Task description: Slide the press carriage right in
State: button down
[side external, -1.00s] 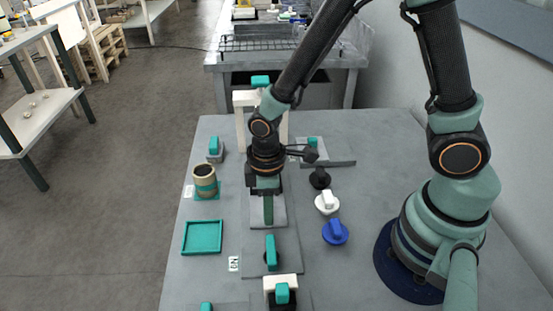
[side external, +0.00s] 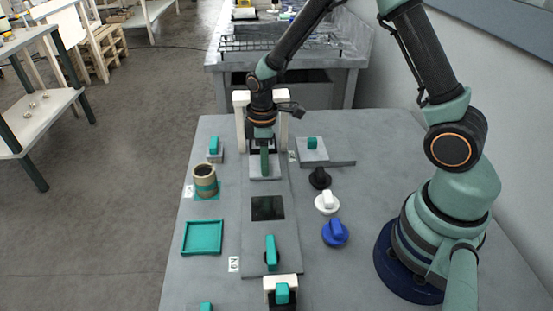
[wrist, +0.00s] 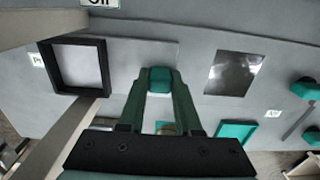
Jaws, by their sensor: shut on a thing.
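The press carriage is a light grey plate (side external: 275,174) with an upright teal handle. It sits on a grey track (side external: 262,190), just in front of the white press frame (side external: 240,110). My gripper (side external: 264,158) reaches down over the carriage and is shut on the handle. In the wrist view the handle (wrist: 160,78) stands between the two green fingers of my gripper (wrist: 158,85). The gripper hides part of the carriage and of the press opening.
A dark square (side external: 267,208) lies bare on the track. A teal tray (side external: 203,252) and a brown cup (side external: 205,180) stand left. Black (side external: 319,178), white (side external: 327,203) and blue (side external: 335,234) knobs stand right. A teal-handled slider (side external: 312,150) is at right rear.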

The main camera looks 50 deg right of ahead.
jog(key=shift+w+d+r, duration=0.1)
jog(key=shift+w+d, duration=0.15)
jog(key=shift+w, duration=0.05)
jog(key=c, duration=1)
grip_release()
jog(key=o, duration=0.4)
jog(key=shift+a, duration=0.1)
notch_tip(320, 180, up, 12)
jog(key=shift+s, duration=0.1)
